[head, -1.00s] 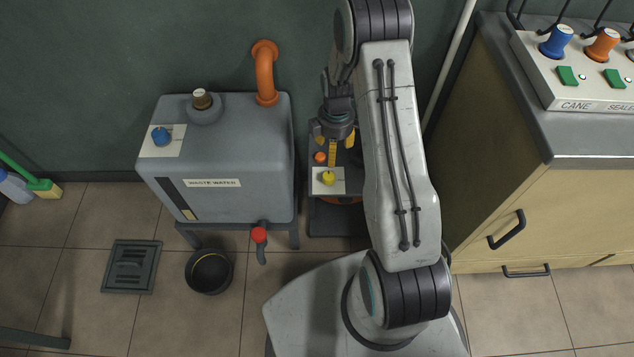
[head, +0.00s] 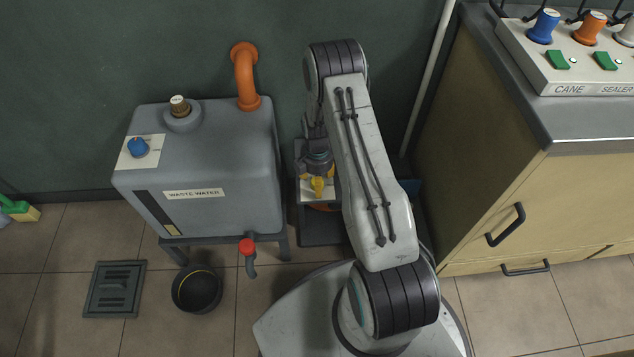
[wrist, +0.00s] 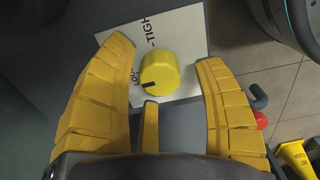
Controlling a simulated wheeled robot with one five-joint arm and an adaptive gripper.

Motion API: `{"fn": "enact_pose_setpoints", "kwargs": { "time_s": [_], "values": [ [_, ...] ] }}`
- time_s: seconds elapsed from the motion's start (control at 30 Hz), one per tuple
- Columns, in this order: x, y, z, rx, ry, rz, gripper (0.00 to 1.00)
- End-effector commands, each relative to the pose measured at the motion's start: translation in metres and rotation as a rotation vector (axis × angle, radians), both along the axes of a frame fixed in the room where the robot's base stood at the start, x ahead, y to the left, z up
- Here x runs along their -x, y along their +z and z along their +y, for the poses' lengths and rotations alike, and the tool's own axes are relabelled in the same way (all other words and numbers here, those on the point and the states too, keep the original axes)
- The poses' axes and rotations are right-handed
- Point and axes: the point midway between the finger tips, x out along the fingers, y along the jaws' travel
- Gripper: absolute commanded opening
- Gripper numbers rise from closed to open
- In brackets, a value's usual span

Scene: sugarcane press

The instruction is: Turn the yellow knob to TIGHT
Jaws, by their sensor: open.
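The yellow knob (wrist: 160,73) sits on a white label plate (wrist: 185,30) in the wrist view. Its black mark points left, toward the partly hidden lettering that starts "LO". The "TIGH" lettering is further up the plate. My gripper (wrist: 164,54) is open, with its yellow fingers spread on the left and right of the knob, and a thin middle finger just below it. I see no clear contact. In the head view my gripper (head: 318,178) points down over the low dark unit (head: 318,230) and largely hides the knob.
The grey waste water tank (head: 200,165) with a blue knob (head: 138,147) and orange pipe (head: 245,75) stands close on the left. A red valve (head: 247,246) and black bucket (head: 197,289) are below. The wooden cabinet (head: 490,190) with a control panel (head: 560,60) stands on the right.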

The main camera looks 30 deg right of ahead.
Motion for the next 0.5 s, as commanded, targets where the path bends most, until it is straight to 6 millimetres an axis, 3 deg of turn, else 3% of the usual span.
{"fn": "enact_pose_setpoints", "kwargs": {
  "time_s": [0.43,0.5],
  "values": [
    [-0.0001,-0.0054,0.0001,0.0,0.0,0.0,0.64],
    [0.0,-0.0054,0.0001,0.0,0.0,0.0,0.58]
  ]
}}
